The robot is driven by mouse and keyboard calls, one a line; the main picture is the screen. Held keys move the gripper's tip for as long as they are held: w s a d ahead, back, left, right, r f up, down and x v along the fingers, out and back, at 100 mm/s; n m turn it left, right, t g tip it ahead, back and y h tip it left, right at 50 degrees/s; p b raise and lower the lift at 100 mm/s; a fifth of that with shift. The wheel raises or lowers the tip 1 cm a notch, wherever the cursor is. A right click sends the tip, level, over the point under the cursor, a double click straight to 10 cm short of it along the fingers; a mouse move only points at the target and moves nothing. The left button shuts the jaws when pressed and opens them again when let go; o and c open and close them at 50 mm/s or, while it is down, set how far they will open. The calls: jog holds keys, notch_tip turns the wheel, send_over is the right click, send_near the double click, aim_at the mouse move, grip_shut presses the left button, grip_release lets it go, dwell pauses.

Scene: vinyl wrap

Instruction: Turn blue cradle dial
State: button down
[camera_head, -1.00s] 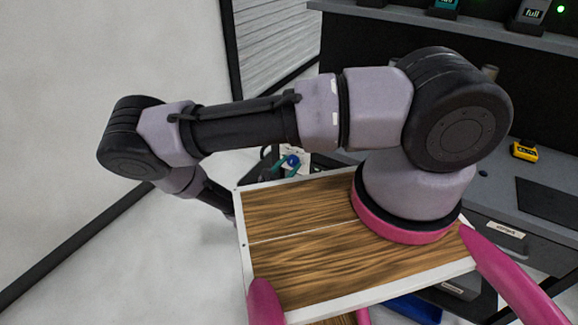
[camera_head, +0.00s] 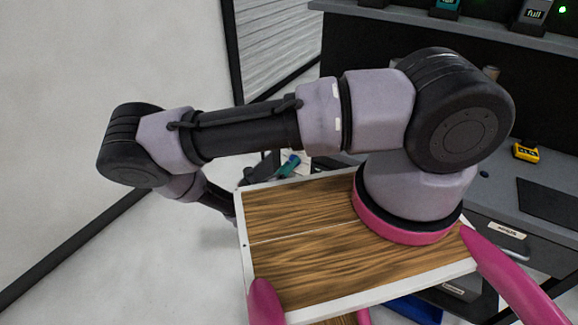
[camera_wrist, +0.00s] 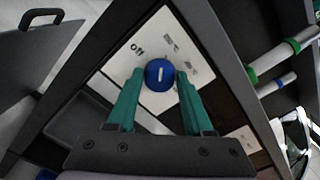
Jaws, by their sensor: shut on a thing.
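The blue dial (camera_wrist: 160,73) sits on a white plate (camera_wrist: 128,68) and carries a short white mark that points up the picture in the wrist view. My gripper (camera_wrist: 160,77) has its two teal fingers shut on the dial, one on each side. In the head view my gripper (camera_head: 289,166) shows small beside the dark bench, past my forearm, with its teal fingers nearly in line. The dial is mostly hidden there. The plate has a printed "off" to the left of the dial and other marks, too small to read, to the right.
Dark frame bars (camera_wrist: 226,60) border the plate in the wrist view. Rods with green and blue bands (camera_wrist: 276,62) lie at the right. A dark handle (camera_wrist: 42,17) shows at the upper left. In the head view a yellow device (camera_head: 525,152) stands on the grey bench.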

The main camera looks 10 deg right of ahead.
jog(key=shift+a+f+n, duration=0.1)
jog(key=shift+f+n, duration=0.05)
jog(key=shift+n, duration=2.15)
jog(key=shift+f+n, duration=0.1)
jog(key=shift+n, duration=2.2)
jog(key=shift+c, duration=1.6)
grip_release()
jog(key=shift+a, duration=0.1)
jog(key=v, duration=1)
jog(key=shift+s+a, duration=0.2)
jog(key=shift+s, duration=0.1)
